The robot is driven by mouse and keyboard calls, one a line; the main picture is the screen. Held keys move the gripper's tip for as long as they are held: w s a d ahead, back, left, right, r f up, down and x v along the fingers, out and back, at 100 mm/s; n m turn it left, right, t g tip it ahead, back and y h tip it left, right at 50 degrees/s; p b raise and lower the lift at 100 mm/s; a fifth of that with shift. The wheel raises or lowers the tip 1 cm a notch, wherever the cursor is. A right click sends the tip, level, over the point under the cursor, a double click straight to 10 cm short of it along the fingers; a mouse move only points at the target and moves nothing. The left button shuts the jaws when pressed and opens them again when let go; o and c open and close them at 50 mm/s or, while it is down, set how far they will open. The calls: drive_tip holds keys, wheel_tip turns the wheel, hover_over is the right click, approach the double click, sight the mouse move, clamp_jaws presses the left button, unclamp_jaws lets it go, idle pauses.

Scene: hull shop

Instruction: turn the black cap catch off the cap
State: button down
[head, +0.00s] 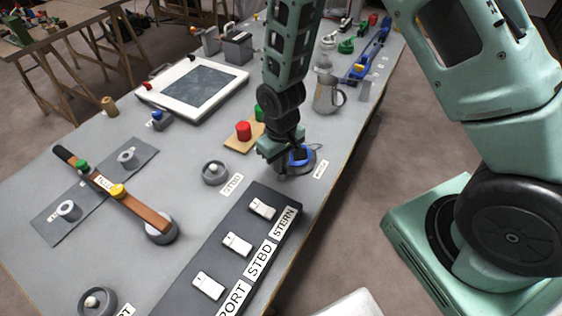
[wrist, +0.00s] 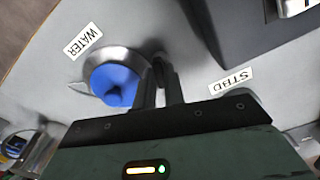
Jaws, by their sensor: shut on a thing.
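A blue cap (wrist: 113,86) sits in a round grey metal fitting beside the WATER label (wrist: 83,40) in the wrist view. In the head view the blue cap (head: 300,157) shows only partly under my gripper. My gripper (wrist: 160,84) is down at the cap's edge, its two dark fingers close together. It is shut on a dark piece beside the cap, which I take for the black cap catch (wrist: 160,62). The fingers hide most of that piece, so its angle over the cap cannot be told.
A dark switch panel (head: 222,262) with white rockers lies near the front edge. A round grey fitting (head: 215,173) stands by the STBD label. Red and green pegs on a wooden board (head: 236,143) and a steel jug (head: 326,95) stand close behind my gripper.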

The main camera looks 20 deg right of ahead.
drive_tip(key=shift+n, duration=1.8)
drive_tip(key=c, duration=1.5)
unclamp_jaws()
wheel_tip(320, 180, up, 18)
drive_tip(key=shift+f+b, duration=0.25)
drive_tip(key=shift+b, duration=0.25)
